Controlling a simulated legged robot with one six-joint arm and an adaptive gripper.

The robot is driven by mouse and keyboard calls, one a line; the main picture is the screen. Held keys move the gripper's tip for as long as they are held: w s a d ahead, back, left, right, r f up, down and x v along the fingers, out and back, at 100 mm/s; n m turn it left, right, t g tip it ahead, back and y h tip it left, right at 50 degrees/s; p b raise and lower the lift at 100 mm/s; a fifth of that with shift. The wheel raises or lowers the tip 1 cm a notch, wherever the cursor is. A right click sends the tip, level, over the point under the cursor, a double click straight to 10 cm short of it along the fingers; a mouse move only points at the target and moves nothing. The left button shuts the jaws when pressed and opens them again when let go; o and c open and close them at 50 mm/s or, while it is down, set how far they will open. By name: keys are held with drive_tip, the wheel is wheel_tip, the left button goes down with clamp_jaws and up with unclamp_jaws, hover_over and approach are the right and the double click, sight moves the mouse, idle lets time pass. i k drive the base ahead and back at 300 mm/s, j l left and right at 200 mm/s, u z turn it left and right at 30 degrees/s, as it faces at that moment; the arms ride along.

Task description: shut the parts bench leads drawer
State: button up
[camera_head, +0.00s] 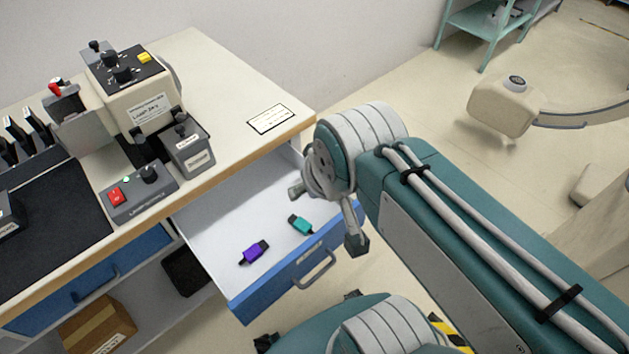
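The leads drawer (205,245) is pulled out from under the right end of the bench. It has a white inside, a blue front (265,300) and a grey bar handle (316,270). A purple connector (254,252) and a teal connector (299,224) lie in it. My gripper (327,217) is over the drawer's right side, near the front's right end and apart from the handle in the picture. Its fingers look spread, with nothing between them. My arm hides part of the drawer's right end.
The bench top (225,90) carries a cream machine (140,95), a control box with a red switch (137,192) and a black mat (50,215). A blue closed drawer (95,278) is at left. A cardboard box (98,328) sits below.

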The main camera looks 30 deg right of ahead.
sight(253, 206)
drive_tip(key=k+j+z, duration=0.1)
drive_tip(key=k+z, duration=0.25)
drive_tip(key=k+j+z, duration=0.1)
drive_tip(key=z, duration=0.2)
